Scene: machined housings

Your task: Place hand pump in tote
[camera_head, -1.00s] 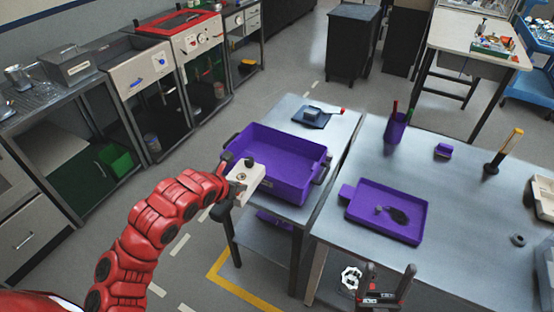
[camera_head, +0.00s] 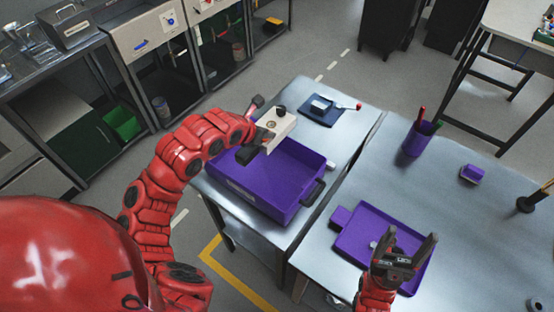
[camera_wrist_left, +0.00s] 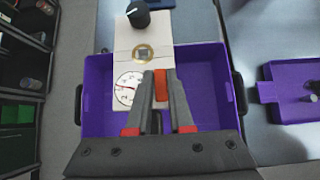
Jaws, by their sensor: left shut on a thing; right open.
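My left gripper (camera_head: 262,132) is shut on a pale block (camera_head: 278,128) with a black knob; the left wrist view shows the block (camera_wrist_left: 143,40) with a round gauge and a brass-coloured port. I cannot tell for certain that this block is the hand pump. It is held above the far left part of the purple tote (camera_head: 255,205). In the left wrist view the tote (camera_wrist_left: 97,75) lies beneath the block, its floor partly hidden by block and gripper (camera_wrist_left: 160,88). My right gripper (camera_head: 404,243) is open and empty over the purple tray.
A dark blue mat (camera_head: 338,117) behind the tote bears a grey item with a red-tipped lever (camera_head: 340,105). The purple tray (camera_head: 352,238) lies on the right table, with a purple pen cup (camera_head: 415,140) and a small purple block (camera_head: 472,173) beyond it. Workbenches stand at left.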

